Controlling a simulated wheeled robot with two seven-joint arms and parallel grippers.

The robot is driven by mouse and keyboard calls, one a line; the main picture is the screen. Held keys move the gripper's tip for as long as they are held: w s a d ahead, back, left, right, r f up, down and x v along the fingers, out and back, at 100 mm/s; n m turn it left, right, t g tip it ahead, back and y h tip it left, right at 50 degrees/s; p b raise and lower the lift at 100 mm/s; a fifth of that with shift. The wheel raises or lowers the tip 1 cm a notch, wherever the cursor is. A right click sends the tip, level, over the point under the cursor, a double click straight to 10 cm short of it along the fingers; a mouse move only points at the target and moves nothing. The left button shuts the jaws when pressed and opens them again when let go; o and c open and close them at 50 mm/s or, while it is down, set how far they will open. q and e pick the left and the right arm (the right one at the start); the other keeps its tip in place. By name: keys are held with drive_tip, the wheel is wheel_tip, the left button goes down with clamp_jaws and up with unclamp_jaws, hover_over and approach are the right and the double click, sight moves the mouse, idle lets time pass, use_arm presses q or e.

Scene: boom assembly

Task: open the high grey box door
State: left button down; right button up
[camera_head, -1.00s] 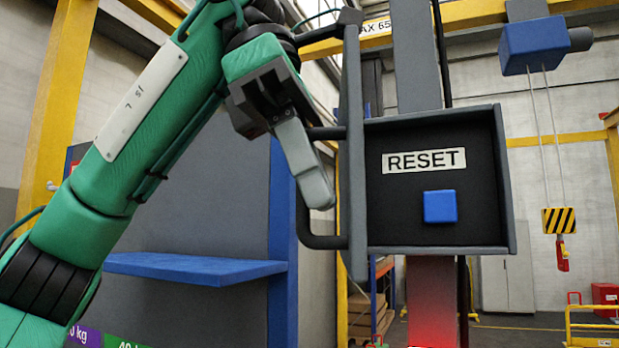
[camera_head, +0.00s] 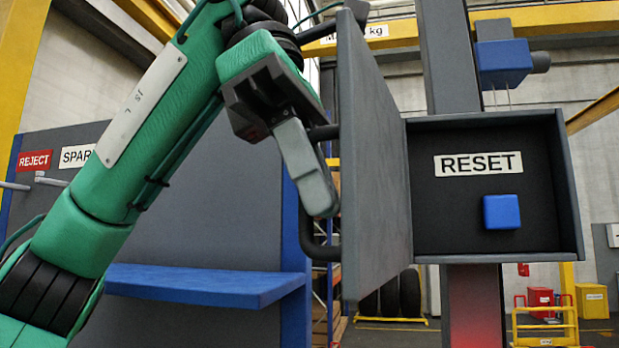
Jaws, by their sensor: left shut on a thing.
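The high grey box (camera_head: 562,160) is on a grey post. Its door (camera_head: 378,165) stands swung out to the left, showing its broad face at an angle, with the box interior exposed. Inside are a RESET label (camera_head: 478,163) and a blue button (camera_head: 501,211). A black handle (camera_head: 322,250) is on the door's left side. My left gripper (camera_head: 318,190) is shut on the handle; its fingers hide part of it. My right gripper is not in view.
A blue shelf (camera_head: 200,283) juts out at the lower left, below my left arm. REJECT (camera_head: 34,161) and SPARE signs hang at the far left. A blue hoist (camera_head: 503,62) hangs behind the box. A yellow cart (camera_head: 545,325) stands at the lower right.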

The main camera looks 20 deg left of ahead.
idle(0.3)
use_arm(q)
drive_tip(key=c, duration=1.5)
unclamp_jaws()
drive_tip(key=shift+s, duration=0.15)
drive_tip(key=shift+r, duration=0.15)
drive_tip(key=shift+a+r, duration=0.2)
drive_tip(key=shift+r, duration=0.35)
drive_tip(key=v, duration=0.6)
